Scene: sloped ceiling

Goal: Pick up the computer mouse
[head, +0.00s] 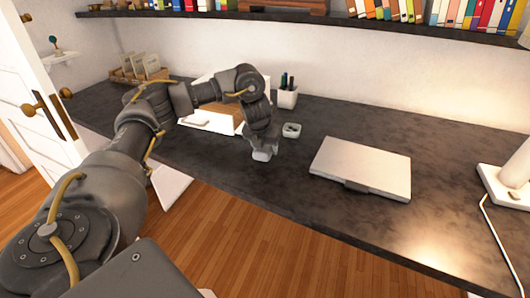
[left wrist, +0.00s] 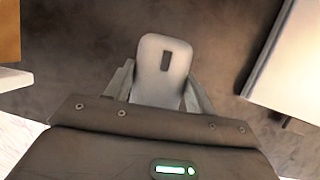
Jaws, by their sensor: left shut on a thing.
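The computer mouse (left wrist: 164,68) is light grey with a dark slot near its front. In the left wrist view it sits between the two fingers of my left gripper (left wrist: 160,88), which is shut on it. In the head view the left gripper (head: 263,150) points down at the dark desk (head: 330,205), and the pale mouse (head: 262,155) shows at its fingertips. I cannot tell whether the mouse touches the desk. My right gripper is not in view.
A closed silver laptop (head: 362,167) lies right of the gripper. A small grey dish (head: 292,130) and a white pen cup (head: 287,97) stand behind it. A white lamp base (head: 508,185) is at the far right. The desk's front middle is clear.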

